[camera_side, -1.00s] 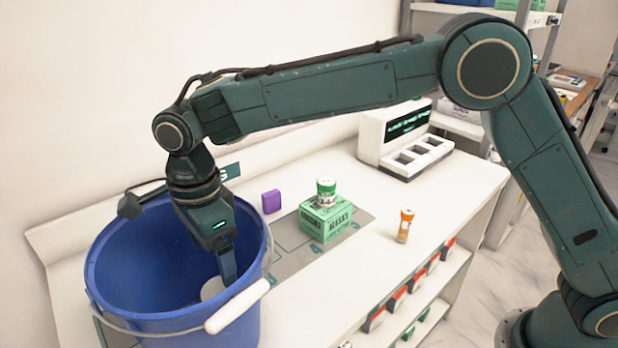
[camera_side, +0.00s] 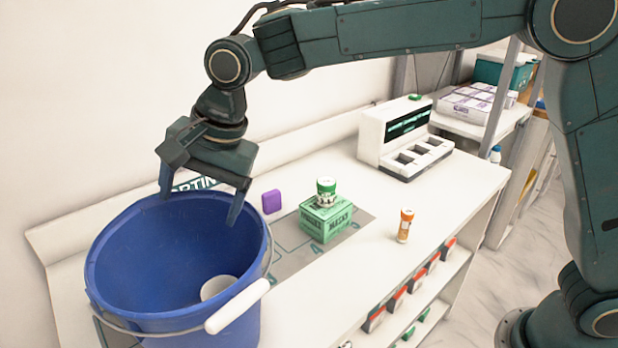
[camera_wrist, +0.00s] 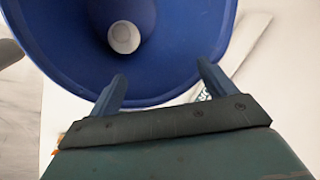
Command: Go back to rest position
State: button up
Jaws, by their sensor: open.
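My gripper (camera_side: 201,200) is open and empty, with its fingers spread over the far rim of the blue bucket (camera_side: 110,262) in the side view. In the wrist view my gripper (camera_wrist: 160,86) shows both fingers apart with nothing between them, in front of the bucket (camera_wrist: 70,62). A white round object (camera_side: 218,287) lies inside the bucket, and it also shows in the wrist view (camera_wrist: 124,37). Part of it is hidden by the bucket's wall in the side view.

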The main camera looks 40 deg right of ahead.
jog(key=s+d+r+n+t, duration=0.25)
jog(key=d+r+n, duration=0.2)
jog(key=d, duration=0.35)
jog(key=s+d+r+n+t, duration=0.1)
jog(key=s+d+r+n, duration=0.3)
jog(key=d, duration=0.3)
jog(key=s+d+f+h, duration=0.1)
jog(key=s+d+f, duration=0.2)
jog(key=s+d, duration=0.5)
jog(key=s+d+f+n+g+h, duration=0.1)
jog(key=s+d+f, duration=0.3)
jog(key=s+d, duration=0.4)
jog(key=s, duration=0.5)
jog(key=shift+s+d+h, duration=0.3)
jog(key=shift+h, duration=0.1)
